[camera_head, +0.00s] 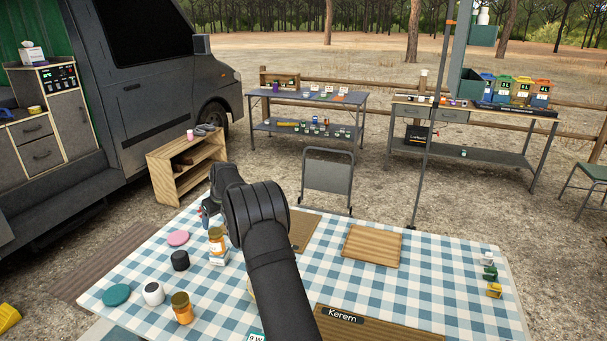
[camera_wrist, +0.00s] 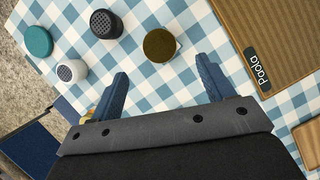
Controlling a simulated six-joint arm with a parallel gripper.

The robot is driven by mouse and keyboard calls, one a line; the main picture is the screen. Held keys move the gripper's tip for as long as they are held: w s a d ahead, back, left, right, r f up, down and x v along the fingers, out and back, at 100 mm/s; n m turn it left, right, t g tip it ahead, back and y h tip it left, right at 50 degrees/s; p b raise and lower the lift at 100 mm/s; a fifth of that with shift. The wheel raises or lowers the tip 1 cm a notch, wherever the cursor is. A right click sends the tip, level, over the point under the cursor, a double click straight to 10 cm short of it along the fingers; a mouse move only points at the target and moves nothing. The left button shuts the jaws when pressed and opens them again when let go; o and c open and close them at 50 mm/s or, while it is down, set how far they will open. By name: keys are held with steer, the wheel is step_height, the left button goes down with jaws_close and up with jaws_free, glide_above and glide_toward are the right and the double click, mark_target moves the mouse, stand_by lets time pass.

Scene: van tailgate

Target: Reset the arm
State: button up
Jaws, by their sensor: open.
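My gripper (camera_head: 208,211) hangs over the far left part of the checked table (camera_head: 440,270), partly hidden behind my own arm. In the wrist view my two blue fingers (camera_wrist: 163,88) are spread apart with only checked cloth between them. The gripper is open and empty. An olive round lid (camera_wrist: 160,45) shows just beyond the fingertips, apart from them.
The table carries a pink disc (camera_head: 178,238), a teal disc (camera_head: 116,295), a black cylinder (camera_head: 180,261), a white cylinder (camera_head: 153,294) and two amber jars (camera_head: 217,246) (camera_head: 183,313). Wooden boards (camera_head: 371,246) and small boxes (camera_head: 490,272) lie right. A shelf (camera_head: 170,180) stands behind.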

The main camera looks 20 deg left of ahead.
mark_target(214, 231)
steer(key=x, duration=1.1)
steer(key=shift+f, duration=0.4)
steer(key=shift+r, duration=1.45)
